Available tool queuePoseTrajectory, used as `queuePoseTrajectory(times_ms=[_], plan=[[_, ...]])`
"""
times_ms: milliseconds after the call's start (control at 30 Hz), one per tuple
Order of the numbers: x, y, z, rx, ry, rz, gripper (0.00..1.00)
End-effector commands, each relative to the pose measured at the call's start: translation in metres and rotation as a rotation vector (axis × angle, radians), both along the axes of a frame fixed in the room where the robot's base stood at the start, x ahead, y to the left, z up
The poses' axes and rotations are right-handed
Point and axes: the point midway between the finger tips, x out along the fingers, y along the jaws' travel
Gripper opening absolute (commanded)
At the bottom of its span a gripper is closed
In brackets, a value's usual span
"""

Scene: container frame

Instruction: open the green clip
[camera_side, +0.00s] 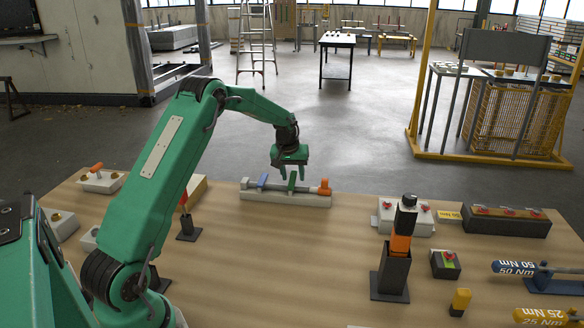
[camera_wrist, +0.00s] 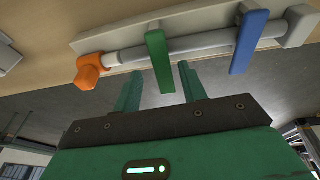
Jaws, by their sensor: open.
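The green clip (camera_side: 292,181) stands upright on a grey rod on a pale base (camera_side: 285,199) at the far edge of the table. It also shows in the wrist view (camera_wrist: 158,62), near the top middle. A blue clip (camera_side: 262,181) sits on the same rod to its left, and an orange end piece (camera_side: 324,187) to its right. My gripper (camera_side: 291,176) is at the green clip, pointing down. In the wrist view my gripper (camera_wrist: 160,82) has its two fingers apart, one to each side of the green clip's lower end. Nothing is held; contact cannot be told.
The blue clip (camera_wrist: 249,42) is close beside my fingers in the wrist view. A black-and-orange tool in a dark holder (camera_side: 392,270) stands to the right. A white box with red parts (camera_side: 404,219) is behind it. The table's middle (camera_side: 270,270) is clear.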

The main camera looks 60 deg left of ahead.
Motion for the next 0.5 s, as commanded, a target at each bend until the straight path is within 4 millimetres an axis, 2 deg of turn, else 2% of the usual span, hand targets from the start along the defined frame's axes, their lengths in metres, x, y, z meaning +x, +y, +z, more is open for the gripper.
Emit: queuePoseTrajectory(times_ms=[267, 500], plan=[[-0.003, 0.000, 0.011, 0.000, 0.000, 0.001, 0.42], [-0.009, -0.004, 0.039, 0.001, -0.003, 0.000, 0.42]])
